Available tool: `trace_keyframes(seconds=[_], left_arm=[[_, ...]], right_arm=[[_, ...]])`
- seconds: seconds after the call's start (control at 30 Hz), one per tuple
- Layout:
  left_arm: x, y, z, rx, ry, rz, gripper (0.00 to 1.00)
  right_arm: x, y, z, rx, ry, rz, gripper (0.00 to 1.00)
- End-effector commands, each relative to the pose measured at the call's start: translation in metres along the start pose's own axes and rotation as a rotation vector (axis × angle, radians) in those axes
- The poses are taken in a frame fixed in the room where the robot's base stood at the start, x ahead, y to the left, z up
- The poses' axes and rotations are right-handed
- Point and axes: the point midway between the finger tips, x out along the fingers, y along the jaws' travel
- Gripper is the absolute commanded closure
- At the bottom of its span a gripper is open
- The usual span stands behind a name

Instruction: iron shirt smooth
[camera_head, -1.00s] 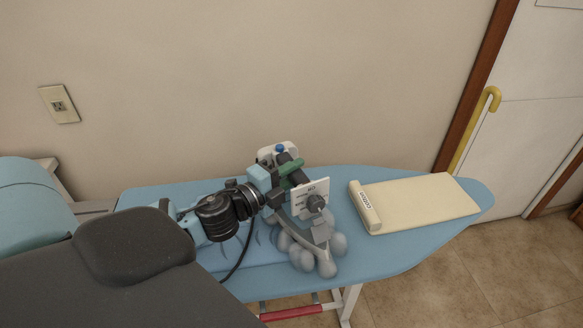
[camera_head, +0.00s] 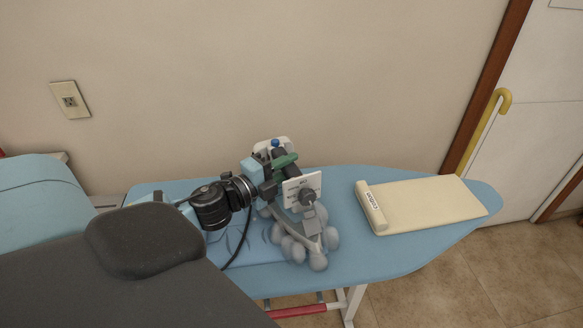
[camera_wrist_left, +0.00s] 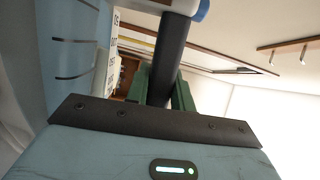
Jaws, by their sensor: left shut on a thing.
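My left gripper (camera_head: 277,170) is shut on the dark handle of an iron and holds it over the ironing board. The iron (camera_head: 306,222) has a grey lower part, a white end with a blue knob, and a white card with print. Grey puffs like steam surround its lower part, so whether it touches the cloth is unclear. The blue shirt (camera_head: 240,243) lies on the board left of the iron, partly hidden by my arm. My right gripper is not in view.
The blue ironing board (camera_head: 345,255) runs to a rounded right end. A cream pad (camera_head: 435,203) with a labelled roll (camera_head: 371,207) lies there. A wall stands close behind. A yellow hooked cane (camera_head: 486,125) hangs by the door at right.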

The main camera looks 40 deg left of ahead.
Motion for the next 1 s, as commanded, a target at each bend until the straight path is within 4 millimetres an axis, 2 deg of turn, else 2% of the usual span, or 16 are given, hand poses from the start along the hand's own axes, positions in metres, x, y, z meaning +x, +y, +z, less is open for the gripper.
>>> trace_keyframes(seconds=[0.33, 1.0], left_arm=[[-0.001, -0.003, 0.005, 0.004, -0.003, -0.005, 1.00], [-0.011, -0.009, 0.032, 0.006, 0.000, -0.009, 1.00]], right_arm=[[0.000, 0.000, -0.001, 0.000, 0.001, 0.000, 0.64], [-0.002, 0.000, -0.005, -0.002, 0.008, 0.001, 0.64]])
